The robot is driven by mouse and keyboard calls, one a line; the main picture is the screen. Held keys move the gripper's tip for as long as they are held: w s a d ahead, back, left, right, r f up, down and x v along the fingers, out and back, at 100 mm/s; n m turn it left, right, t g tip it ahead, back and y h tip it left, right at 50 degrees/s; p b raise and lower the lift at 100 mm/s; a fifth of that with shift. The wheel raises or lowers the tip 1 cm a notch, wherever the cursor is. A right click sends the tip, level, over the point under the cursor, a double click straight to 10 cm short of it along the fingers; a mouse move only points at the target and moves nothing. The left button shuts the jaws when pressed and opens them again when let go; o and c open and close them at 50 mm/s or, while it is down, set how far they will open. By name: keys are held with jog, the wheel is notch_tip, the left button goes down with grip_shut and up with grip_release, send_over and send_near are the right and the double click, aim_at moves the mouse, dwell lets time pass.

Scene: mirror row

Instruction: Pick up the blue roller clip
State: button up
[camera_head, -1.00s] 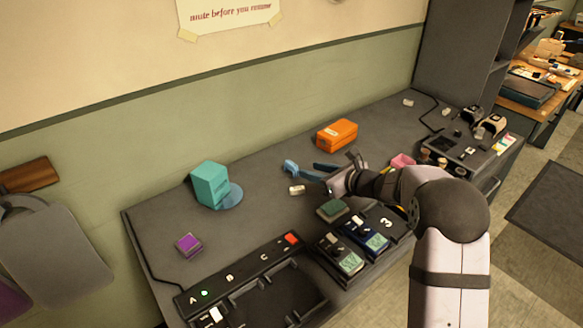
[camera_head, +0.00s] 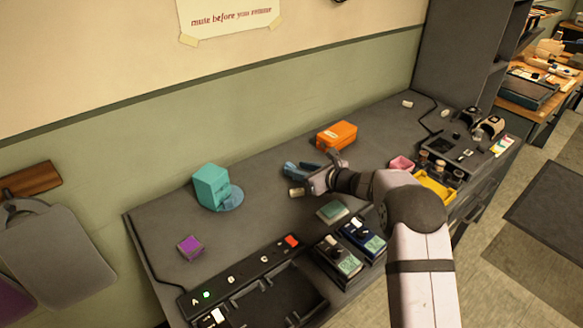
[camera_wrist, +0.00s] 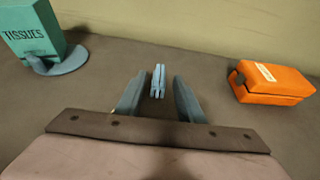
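The blue roller clip (camera_head: 289,169) lies on the grey desk, in front of the orange case and to the left of my gripper (camera_head: 308,173). In the wrist view, the clip (camera_wrist: 159,82) appears light blue and narrow, in the gap between the two blue-grey fingers of my gripper (camera_wrist: 157,77). The fingers are open, with a visible gap on each side of the clip. In the head view, the fingers partly overlap the clip, so its far end is hard to make out.
An orange case (camera_head: 337,135) stands behind, and a teal tissue box (camera_head: 210,186) with a blue disc stands left. A green pad (camera_head: 332,212) and handsets lie in front. The desk between clip and tissue box is clear.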

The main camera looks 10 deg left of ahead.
jog(key=shift+w+a+f, duration=0.15)
jog(key=shift+w+a, duration=0.05)
grip_shut()
notch_tip(320, 180, up, 10)
dwell(0.8)
